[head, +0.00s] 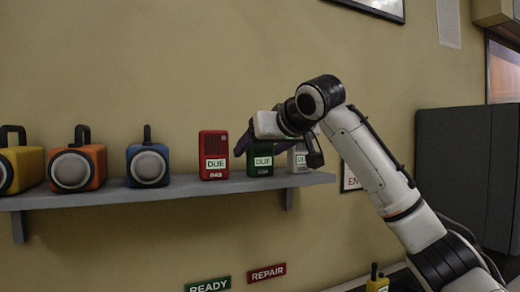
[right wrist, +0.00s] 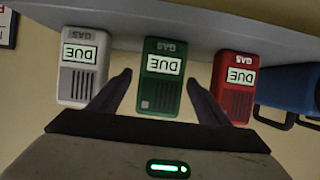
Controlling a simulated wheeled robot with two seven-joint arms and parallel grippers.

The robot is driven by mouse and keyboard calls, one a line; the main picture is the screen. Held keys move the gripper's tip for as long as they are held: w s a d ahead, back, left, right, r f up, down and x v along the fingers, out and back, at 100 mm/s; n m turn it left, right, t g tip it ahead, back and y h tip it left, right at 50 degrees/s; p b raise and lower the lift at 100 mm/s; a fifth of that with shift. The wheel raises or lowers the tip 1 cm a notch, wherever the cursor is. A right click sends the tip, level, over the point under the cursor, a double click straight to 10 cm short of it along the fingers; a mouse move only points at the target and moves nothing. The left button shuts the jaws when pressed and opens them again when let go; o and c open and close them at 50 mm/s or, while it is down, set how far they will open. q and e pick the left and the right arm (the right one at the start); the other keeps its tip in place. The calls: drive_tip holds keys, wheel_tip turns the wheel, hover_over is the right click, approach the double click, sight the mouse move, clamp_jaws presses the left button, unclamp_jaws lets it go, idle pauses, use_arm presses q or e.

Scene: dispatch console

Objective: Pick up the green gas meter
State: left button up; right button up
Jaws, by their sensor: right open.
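The green gas meter (head: 261,160) stands on the wall shelf (head: 110,193) between a red gas meter (head: 213,155) and a white gas meter (head: 298,160). In the head view my right gripper (head: 243,146) is in front of it and hides part of its top. In the right wrist view, which is upside down, the green gas meter (right wrist: 161,77) with its DUE label lies between the two open fingers (right wrist: 160,90), with a gap on each side. The red meter (right wrist: 236,85) and white meter (right wrist: 82,66) are just outside the fingers. My left gripper is not in view.
Blue (head: 148,164), orange (head: 77,166) and yellow (head: 20,168) lanterns stand farther left on the shelf. READY (head: 208,285) and REPAIR (head: 266,272) signs are below. A dark grey panel (head: 465,170) stands at the right. The neighbouring meters leave little side room.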

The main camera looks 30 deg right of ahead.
drive_tip(key=shift+w+f, duration=0.1)
drive_tip(key=shift+w, duration=0.15)
drive_tip(key=c, duration=1.3)
